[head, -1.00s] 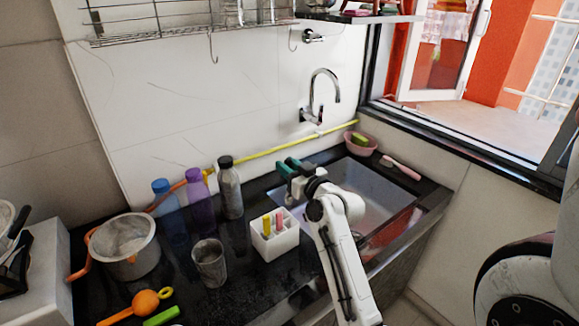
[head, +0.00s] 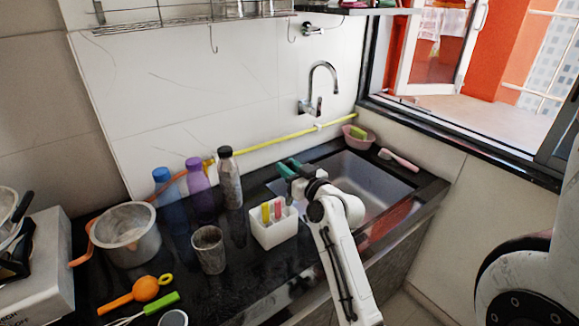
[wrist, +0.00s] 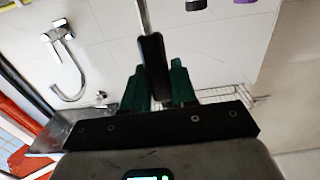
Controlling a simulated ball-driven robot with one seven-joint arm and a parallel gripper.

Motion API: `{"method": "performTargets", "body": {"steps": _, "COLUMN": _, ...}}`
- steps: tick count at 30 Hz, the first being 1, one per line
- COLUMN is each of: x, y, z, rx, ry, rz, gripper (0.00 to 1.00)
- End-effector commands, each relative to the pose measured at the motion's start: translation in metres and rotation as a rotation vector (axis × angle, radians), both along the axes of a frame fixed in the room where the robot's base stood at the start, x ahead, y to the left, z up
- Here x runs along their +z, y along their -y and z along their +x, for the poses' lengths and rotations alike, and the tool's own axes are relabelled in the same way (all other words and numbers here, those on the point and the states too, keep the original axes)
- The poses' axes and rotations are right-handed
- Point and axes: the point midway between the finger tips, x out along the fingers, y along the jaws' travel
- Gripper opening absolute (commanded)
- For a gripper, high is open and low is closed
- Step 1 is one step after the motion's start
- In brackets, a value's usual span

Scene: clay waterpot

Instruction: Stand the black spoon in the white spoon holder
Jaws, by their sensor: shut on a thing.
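The white spoon holder (head: 276,237) stands on the dark counter, left of the sink, with a yellow and a pink handle upright in it. My gripper (head: 288,168) has green fingers and is above and behind the holder, over the counter near the sink's left edge. In the wrist view my gripper (wrist: 157,80) is shut on the black spoon (wrist: 153,58). Its black handle lies between the fingers and a thin metal shaft runs out of the top of the picture. The spoon's far end is out of that view, and I cannot make out the spoon in the head view.
A patterned cup (head: 208,249) stands left of the holder, with several bottles (head: 199,187) behind it. A metal pot (head: 128,236), an orange scoop (head: 143,291) and a green-handled whisk (head: 160,304) are farther left. The sink (head: 365,185) and tap (head: 320,85) lie right and behind.

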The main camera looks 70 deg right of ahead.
Motion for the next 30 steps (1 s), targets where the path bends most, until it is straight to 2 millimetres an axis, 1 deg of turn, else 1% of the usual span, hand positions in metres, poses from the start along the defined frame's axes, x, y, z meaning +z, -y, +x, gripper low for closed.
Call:
{"method": "performTargets", "body": {"steps": 1, "x": -0.006, "y": 0.000, "z": -0.001, "rx": -0.001, "ry": 0.000, "rz": 0.000, "gripper": 0.00}}
{"method": "performTargets", "body": {"steps": 6, "x": -0.017, "y": 0.000, "z": 0.000, "rx": -0.001, "ry": -0.001, "rz": -0.001, "gripper": 0.00}}
{"method": "performTargets", "body": {"steps": 30, "x": -0.067, "y": 0.000, "z": 0.000, "rx": 0.001, "ry": -0.001, "rz": -0.001, "gripper": 0.00}}
